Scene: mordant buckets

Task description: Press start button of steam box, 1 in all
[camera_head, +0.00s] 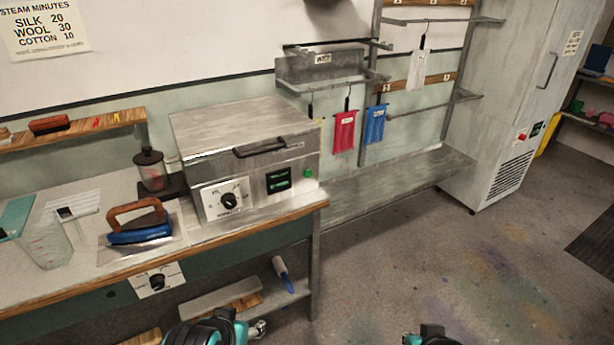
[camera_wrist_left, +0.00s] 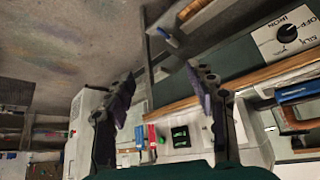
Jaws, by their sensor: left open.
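The steam box (camera_head: 245,155) is a grey metal box with a dark lid handle, standing at the right end of the bench with its lid down. Its front has a dial (camera_head: 230,200), a dark display with green marks (camera_head: 278,181) and a round green button (camera_head: 308,172) at the right. In the left wrist view, the lit display (camera_wrist_left: 180,136) shows beyond the jaws. My left gripper (camera_wrist_left: 163,95) is open, its two fingers wide apart with nothing between them, well short of the box. My right gripper's jaws do not show.
A blue iron (camera_head: 140,232), a beaker (camera_head: 45,243) and a lidded jar (camera_head: 151,170) stand left of the box. Red (camera_head: 344,131) and blue (camera_head: 375,124) bags hang at the right. The wooden bench edge (camera_head: 200,243) runs below the box. Open floor lies right.

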